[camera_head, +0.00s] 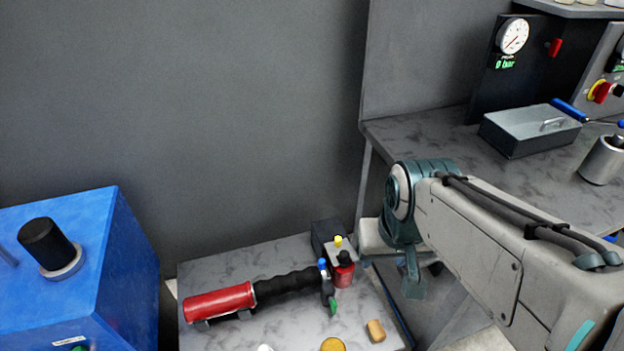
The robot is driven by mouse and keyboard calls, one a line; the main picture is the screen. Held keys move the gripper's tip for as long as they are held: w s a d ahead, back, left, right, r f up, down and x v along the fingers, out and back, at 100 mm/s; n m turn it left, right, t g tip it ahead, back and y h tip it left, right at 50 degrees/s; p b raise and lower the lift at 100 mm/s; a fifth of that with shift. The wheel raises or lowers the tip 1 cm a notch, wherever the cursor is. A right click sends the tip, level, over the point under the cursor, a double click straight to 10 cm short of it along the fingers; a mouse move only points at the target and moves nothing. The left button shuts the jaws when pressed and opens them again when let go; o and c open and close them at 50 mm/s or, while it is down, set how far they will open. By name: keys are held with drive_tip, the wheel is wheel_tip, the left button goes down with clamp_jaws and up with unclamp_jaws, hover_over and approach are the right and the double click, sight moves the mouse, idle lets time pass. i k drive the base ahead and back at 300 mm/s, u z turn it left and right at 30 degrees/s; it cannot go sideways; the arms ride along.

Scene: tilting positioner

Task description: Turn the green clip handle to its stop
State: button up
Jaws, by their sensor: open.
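A green handle (333,307), small in the picture, hangs at the right end of an assembly on the low grey table (240,268). The assembly has a red cylinder (218,301) at the left and a ribbed black sleeve (287,284) that runs right to a dark end piece (327,287) with a blue knob (322,263). The green handle points downward in the picture, and its exact angle is hard to tell. My arm reaches in from the right, and its bent joint is right of the assembly. I cannot make out my gripper's fingers.
A red bottle-like part (344,271) and a dark box (327,236) stand close behind the handle. A tan block (376,330) and a yellow disc (333,344) lie in front. A blue cabinet (75,270) stands left. A higher bench (440,135) with a metal box (530,130) is right.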

sight(333, 306)
drive_tip(key=k, duration=0.5)
drive_tip(key=z, duration=0.95)
drive_tip(key=k, duration=0.65)
drive_tip(key=u, duration=0.8)
drive_tip(key=i, duration=0.45)
